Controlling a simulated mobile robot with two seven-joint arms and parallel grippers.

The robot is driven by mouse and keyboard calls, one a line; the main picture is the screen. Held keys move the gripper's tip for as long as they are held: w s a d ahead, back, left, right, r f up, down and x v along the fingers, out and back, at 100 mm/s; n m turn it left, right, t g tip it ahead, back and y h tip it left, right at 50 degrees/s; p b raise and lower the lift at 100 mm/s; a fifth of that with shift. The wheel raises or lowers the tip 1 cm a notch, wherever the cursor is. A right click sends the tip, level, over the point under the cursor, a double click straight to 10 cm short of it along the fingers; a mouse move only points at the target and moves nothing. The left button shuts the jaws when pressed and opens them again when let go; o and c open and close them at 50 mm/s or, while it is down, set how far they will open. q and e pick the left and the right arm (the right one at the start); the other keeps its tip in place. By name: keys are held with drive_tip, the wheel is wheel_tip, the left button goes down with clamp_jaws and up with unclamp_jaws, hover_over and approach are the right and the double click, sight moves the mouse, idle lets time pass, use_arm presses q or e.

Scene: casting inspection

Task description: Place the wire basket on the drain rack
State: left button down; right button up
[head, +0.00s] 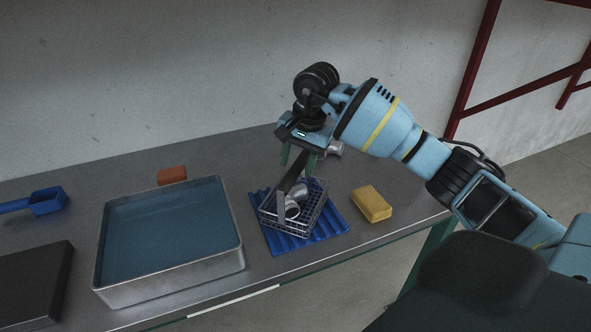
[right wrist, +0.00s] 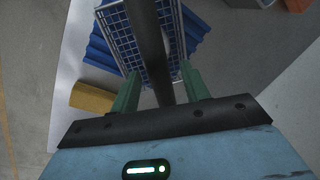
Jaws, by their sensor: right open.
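The wire basket (head: 318,212) sits on the blue ribbed drain rack (head: 336,222), with shiny metal castings (head: 292,208) inside it. Its dark handle (head: 288,181) stands up over the basket. My right gripper (head: 298,158) is above the basket at the handle's upper part, fingers pointing down. In the right wrist view the green fingers of my right gripper (right wrist: 160,88) are apart, with the handle (right wrist: 148,45) passing between them and gaps on both sides. The basket (right wrist: 118,32) and the rack (right wrist: 101,52) lie beyond the fingertips. My left gripper is out of view.
A metal tray of blue liquid (head: 170,235) stands left of the rack. A yellow sponge (head: 372,203) lies right of it. An orange block (head: 172,175), a blue scoop (head: 46,201) and a dark box (head: 30,285) are further left. A metal piece (head: 334,149) lies behind my gripper.

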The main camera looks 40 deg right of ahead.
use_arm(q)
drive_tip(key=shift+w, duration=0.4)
use_arm(e)
wheel_tip(320, 180, up, 8)
drive_tip(key=s, duration=0.1)
drive_tip(key=shift+s+d+r, duration=0.2)
drive_tip(key=shift+d, duration=0.25)
